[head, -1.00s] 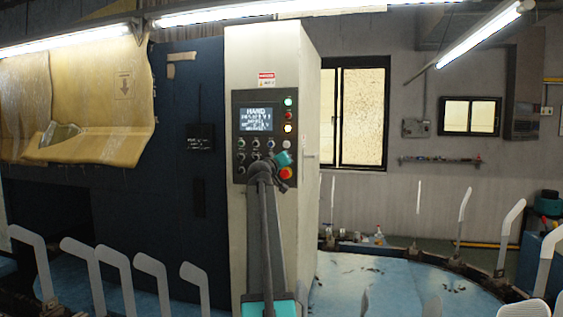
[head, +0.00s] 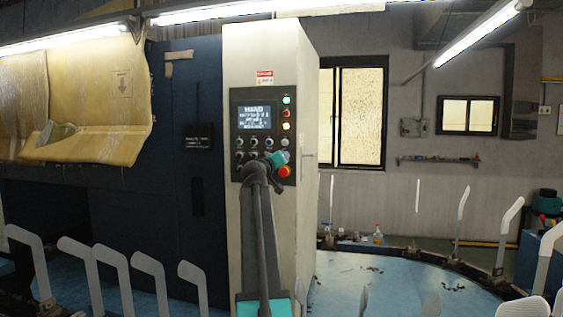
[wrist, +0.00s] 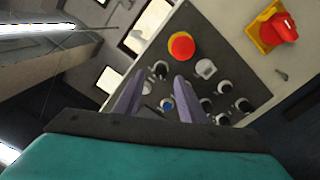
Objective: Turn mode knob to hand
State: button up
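The control panel (head: 234,110) is a dark plate on a pale cabinet, with a lit screen (head: 258,117) whose large top line looks like "HAND", though blurred. Several small knobs and buttons sit below the screen; I cannot read which is the mode knob. My gripper (wrist: 158,77) is at the panel's lower part, its two grey-purple fingers apart. In the wrist view a black-and-white knob (wrist: 160,69) shows between the fingertips; contact cannot be told. A blue button (wrist: 167,104) shows lower between the fingers. In the head view my arm hides some lower controls.
A red emergency button (wrist: 181,46) is close beside the fingertips. A red-and-yellow rotary switch (wrist: 277,28) is at upper right in the wrist view. Upright grey sock boards (head: 146,280) stand in front, over a blue round surface (head: 380,285). A yellowish sheet (head: 95,100) hangs at left.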

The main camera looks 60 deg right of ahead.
jog(key=b+v, duration=0.2)
jog(key=v, duration=0.8)
jog(key=shift+s+a, duration=0.1)
dwell(0.4)
